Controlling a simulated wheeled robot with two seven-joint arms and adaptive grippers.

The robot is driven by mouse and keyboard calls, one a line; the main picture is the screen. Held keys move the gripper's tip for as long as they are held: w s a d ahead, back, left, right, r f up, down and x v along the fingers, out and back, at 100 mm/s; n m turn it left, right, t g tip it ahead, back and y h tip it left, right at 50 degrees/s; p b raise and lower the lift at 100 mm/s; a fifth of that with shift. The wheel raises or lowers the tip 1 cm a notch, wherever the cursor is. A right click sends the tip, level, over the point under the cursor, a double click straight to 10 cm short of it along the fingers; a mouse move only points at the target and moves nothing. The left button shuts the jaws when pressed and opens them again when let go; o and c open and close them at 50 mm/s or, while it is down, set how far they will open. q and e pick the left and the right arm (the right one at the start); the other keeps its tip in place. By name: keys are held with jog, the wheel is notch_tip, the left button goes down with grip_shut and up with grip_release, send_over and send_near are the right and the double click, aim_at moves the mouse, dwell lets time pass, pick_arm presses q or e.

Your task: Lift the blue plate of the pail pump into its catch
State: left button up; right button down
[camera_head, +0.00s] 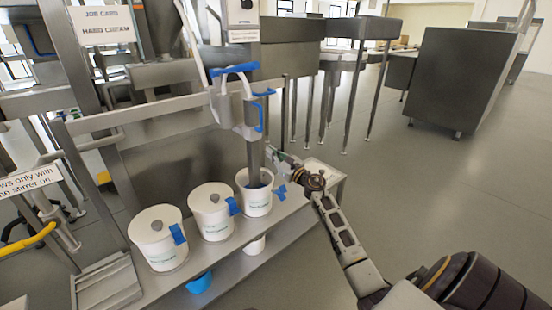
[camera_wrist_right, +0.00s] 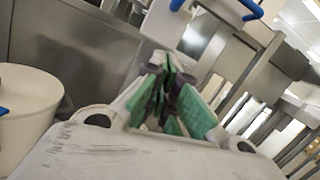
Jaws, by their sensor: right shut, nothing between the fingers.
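The pail pump (camera_head: 236,108) is white with blue handles, above the rightmost open pail (camera_head: 257,201). Its metal column (camera_head: 254,160) goes down into this pail. A little blue shows at the column's foot inside the pail mouth; it looks like the blue plate (camera_head: 258,185), mostly hidden by the pail wall. My right gripper (camera_head: 273,155) is beside the column, just right of the pail and above its rim. In the right wrist view its green-padded fingers (camera_wrist_right: 167,82) are together with nothing between them. My left gripper is not in view.
Two lidded white pails, a middle one (camera_head: 211,211) and a left one (camera_head: 158,239), stand on the same metal bench (camera_head: 225,250). Blue tabs hang on the pails. A job card sign (camera_head: 107,26) is at top left.

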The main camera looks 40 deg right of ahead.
aim_at(256, 134)
jog(key=shift+x, duration=1.65)
jog(key=r, duration=0.1)
jog(key=r+p, duration=0.1)
jog(key=r, duration=0.1)
jog(key=shift+s+a+r, duration=0.1)
jog(key=shift+a+r, duration=0.1)
jog(key=shift+a, duration=0.15)
jog(key=shift+r, duration=0.25)
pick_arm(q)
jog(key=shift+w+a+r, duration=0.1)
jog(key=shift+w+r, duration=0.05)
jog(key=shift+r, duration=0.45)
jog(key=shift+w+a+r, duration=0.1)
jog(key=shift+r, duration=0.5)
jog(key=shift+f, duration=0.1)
